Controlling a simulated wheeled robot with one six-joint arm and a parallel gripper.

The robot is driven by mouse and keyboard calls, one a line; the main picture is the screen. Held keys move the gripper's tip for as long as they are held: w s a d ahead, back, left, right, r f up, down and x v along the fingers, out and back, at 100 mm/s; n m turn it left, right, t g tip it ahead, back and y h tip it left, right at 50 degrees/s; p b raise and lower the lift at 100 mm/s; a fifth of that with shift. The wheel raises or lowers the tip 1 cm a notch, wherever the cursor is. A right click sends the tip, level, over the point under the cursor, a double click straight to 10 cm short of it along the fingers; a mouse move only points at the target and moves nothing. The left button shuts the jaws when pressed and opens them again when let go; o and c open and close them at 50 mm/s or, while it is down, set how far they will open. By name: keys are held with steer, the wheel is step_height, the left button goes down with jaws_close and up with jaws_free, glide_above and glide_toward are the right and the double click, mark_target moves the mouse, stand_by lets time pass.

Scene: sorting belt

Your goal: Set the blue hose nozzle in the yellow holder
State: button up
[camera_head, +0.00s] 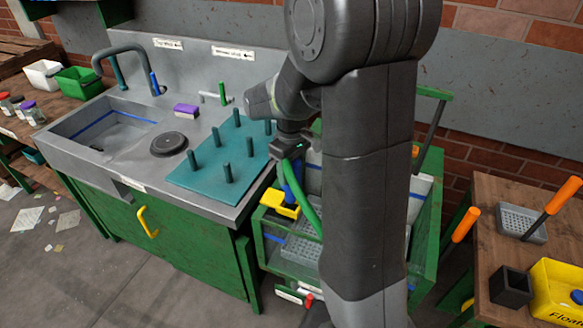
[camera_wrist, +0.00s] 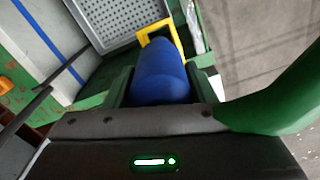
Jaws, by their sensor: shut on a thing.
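My gripper (camera_head: 288,158) is shut on the blue hose nozzle (camera_head: 295,192), which points down with a green hose (camera_head: 306,203) curving beside it. In the wrist view the nozzle (camera_wrist: 162,75) sits between the two jaws of my gripper (camera_wrist: 162,86). The yellow holder (camera_head: 276,199) is at the front left edge of a green-framed cart. It also shows in the wrist view (camera_wrist: 145,38), at the nozzle's far end. The nozzle's tip overlaps the holder in both views; I cannot tell whether it is inside it. The nozzle hides part of the holder's opening.
A metal sink counter (camera_head: 105,160) with a teal peg board (camera_head: 205,180) stands to the left. The green cart (camera_head: 430,215) holds grey perforated trays. A wooden table (camera_head: 490,200) with a black box (camera_head: 511,288) and a yellow bin (camera_head: 553,305) is at the right.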

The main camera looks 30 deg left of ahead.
mark_target(292, 189)
steer(key=shift+f+b, duration=0.65)
steer(key=shift+f, duration=0.6)
steer(key=shift+f+b, duration=0.95)
steer(key=shift+f, duration=0.4)
steer(key=shift+f+b, duration=0.55)
steer(key=shift+f, duration=0.05)
steer(key=shift+f+b, duration=0.35)
steer(key=shift+f, duration=0.2)
steer(key=o, duration=0.9)
